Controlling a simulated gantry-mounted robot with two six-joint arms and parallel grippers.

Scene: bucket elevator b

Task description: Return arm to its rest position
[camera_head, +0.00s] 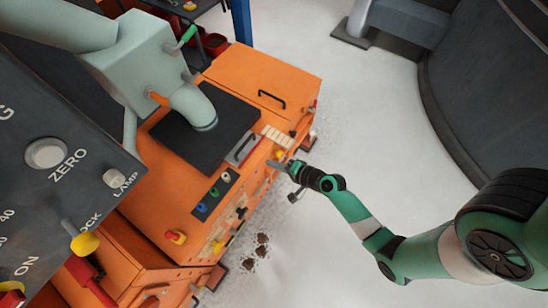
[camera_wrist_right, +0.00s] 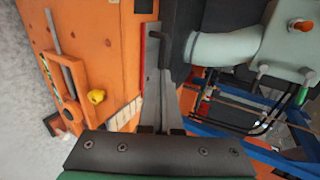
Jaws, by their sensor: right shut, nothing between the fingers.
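My right arm (camera_head: 358,218) is green and pale grey and reaches in from the lower right in the head view. Its gripper (camera_head: 272,164) is shut and empty, close to the edge of the orange machine (camera_head: 165,185). I cannot tell from the head view whether the fingertips touch the machine. In the right wrist view, the gripper's dark mount fills the bottom, with the metal fingers pointing up toward a grey plate with a dark handle and red edge. That plate (camera_head: 243,148) lies on the machine top. My left gripper is not in view.
A grey pipe (camera_head: 192,105) comes down onto a black mat on the machine. A dark panel (camera_head: 60,190) with knobs fills the left. Brown crumbs (camera_head: 262,244) lie on the pale floor. The floor right of the machine is mostly clear; a dark curved wall stands farther right.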

